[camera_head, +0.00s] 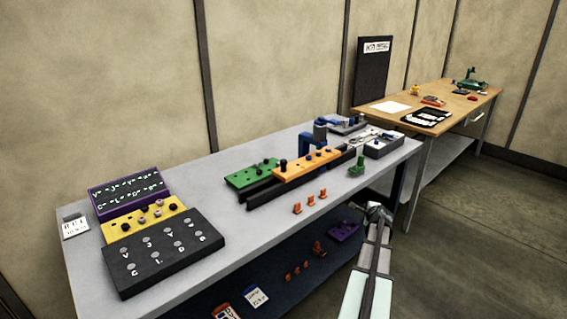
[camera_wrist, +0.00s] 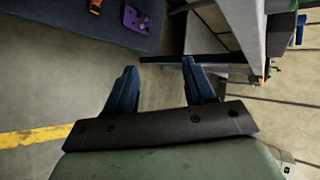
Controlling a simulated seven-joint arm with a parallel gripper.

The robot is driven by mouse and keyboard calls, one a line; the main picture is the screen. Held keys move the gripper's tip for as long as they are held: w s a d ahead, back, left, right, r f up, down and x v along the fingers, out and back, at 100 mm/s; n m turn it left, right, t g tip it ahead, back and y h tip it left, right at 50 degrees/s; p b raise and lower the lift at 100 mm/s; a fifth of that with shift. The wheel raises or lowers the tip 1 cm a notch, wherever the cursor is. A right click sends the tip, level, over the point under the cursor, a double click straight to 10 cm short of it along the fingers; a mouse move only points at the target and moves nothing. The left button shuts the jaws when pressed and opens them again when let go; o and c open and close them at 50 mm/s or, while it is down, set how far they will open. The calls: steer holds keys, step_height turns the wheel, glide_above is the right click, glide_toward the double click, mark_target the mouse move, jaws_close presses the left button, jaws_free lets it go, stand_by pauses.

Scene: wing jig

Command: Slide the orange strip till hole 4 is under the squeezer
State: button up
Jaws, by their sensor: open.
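The orange strip (camera_head: 306,164) lies on a dark rail (camera_head: 262,198) on the grey table, with several holes or pegs along its top. A blue C-shaped squeezer (camera_head: 312,143) stands at the strip's back edge near its middle. Which hole is under it is too small to tell. A green strip (camera_head: 246,175) lies beside the orange one, behind and to the left. My gripper (camera_head: 377,210) is off the table's front edge, apart from the strip. In the wrist view my gripper (camera_wrist: 158,85) is open and empty, with floor and table structure beyond it.
Small orange clips (camera_head: 310,200) stand in front of the rail, and a green tool (camera_head: 357,165) stands to its right. Black, yellow and purple panels (camera_head: 165,252) fill the left end. A lower shelf holds loose parts.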

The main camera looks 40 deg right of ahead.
mark_target(284, 160)
steer(key=s+d+r+m+h, duration=0.2)
steer(key=s+d+r+m, duration=0.3)
steer(key=s+d+r, duration=0.5)
steer(key=w+a+r+n+t+y, duration=0.1)
steer(key=w+a+r+t+y, duration=0.2)
steer(key=w+a+y, duration=0.45)
steer(key=w+a+r+n+t+y, duration=0.1)
steer(key=w+a+r+t+y, duration=0.25)
steer(key=w+a, duration=0.65)
steer(key=w+a+r+n+t+y, duration=0.1)
steer(key=w+a+r+t+y, duration=0.15)
steer(key=w+a+y, duration=0.5)
steer(key=shift+h, duration=0.95)
steer(key=x, duration=1.4)
steer(key=shift+w+d+r, duration=0.2)
steer(key=shift+w+r, duration=0.05)
steer(key=shift+w, duration=0.1)
jaws_close()
